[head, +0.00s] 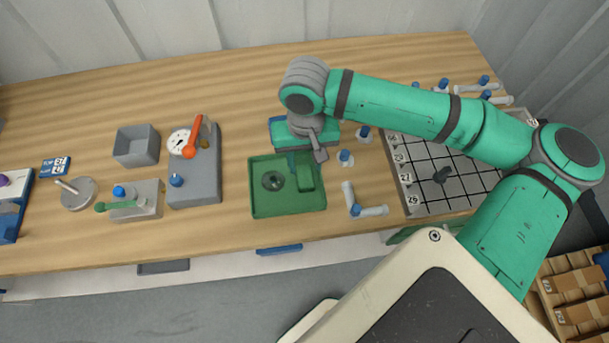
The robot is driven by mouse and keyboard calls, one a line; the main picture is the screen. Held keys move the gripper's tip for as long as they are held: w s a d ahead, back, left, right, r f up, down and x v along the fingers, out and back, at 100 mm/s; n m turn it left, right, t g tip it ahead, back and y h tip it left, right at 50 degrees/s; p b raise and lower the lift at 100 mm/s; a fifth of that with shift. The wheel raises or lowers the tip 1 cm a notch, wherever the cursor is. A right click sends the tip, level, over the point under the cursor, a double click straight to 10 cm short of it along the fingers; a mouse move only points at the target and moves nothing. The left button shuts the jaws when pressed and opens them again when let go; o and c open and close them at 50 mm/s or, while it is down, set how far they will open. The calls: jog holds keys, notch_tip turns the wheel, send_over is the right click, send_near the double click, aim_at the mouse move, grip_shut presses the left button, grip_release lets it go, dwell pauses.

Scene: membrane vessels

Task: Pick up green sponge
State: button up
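A green tray (259,206) sits near the front middle of the table, with a round dark spot inside it. A green block (305,180), which looks like the green sponge, is at the tray's right side, though its colour nearly matches the tray. My gripper (303,158) is over the tray's back right edge, close to the block, pointing down. The hand and wrist hide much of the fingers. I cannot tell whether they are open or whether they touch the block.
Left of the tray stand a grey gauge unit (195,183) with a red lever, a grey open box (136,147) and a valve block (136,200). White pipe fittings (366,210) lie right of the tray, before a numbered grid board (455,185).

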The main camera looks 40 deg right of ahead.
aim_at(305, 174)
jog(key=shift+a+f, duration=0.1)
jog(key=shift+f, duration=2.5)
jog(key=c, duration=0.7)
jog(key=shift+r, duration=0.1)
